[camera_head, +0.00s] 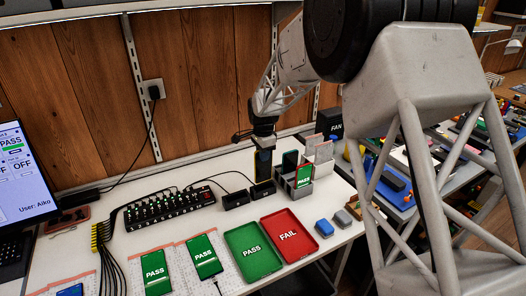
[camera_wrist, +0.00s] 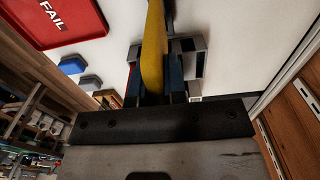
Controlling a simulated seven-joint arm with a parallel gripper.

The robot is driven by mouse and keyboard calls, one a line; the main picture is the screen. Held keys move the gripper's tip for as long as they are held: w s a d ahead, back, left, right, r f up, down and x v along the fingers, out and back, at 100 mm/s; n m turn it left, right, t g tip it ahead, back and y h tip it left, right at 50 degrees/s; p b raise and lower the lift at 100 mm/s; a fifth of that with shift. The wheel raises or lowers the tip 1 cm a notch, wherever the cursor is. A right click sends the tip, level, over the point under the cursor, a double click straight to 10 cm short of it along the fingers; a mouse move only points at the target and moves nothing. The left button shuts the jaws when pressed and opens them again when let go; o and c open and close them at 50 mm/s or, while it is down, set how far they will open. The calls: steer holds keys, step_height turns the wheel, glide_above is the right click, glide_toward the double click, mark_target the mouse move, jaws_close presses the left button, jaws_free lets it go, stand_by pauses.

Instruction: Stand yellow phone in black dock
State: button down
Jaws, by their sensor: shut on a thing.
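My gripper (camera_head: 264,150) is shut on the yellow phone (camera_wrist: 153,45), with one finger on each side of it. In the head view the phone (camera_head: 263,170) is upright, its dark face mostly showing with a thin yellow edge. Its lower end is at a small black dock (camera_head: 263,190) at the back of the table. I cannot tell whether it is seated or just above. A second black dock (camera_head: 235,200) stands to its left, with no phone seen in it. In the wrist view the dock is not clear.
A grey rack (camera_head: 284,185) with upright phones stands close on the right. The green PASS tray (camera_head: 254,279) and red FAIL tray (camera_head: 289,236) lie in front. A black hub (camera_head: 168,207) with cables is to the left. Two phones showing PASS (camera_head: 154,271) lie in front.

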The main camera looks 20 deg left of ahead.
steer(key=shift+f, duration=0.8)
steer(key=shift+f, duration=2.1)
stand_by(2.5)
steer(key=c, duration=1.1)
jaws_free()
steer(key=shift+r, duration=0.15)
step_height(320, 180, up, 7)
stand_by(0.5)
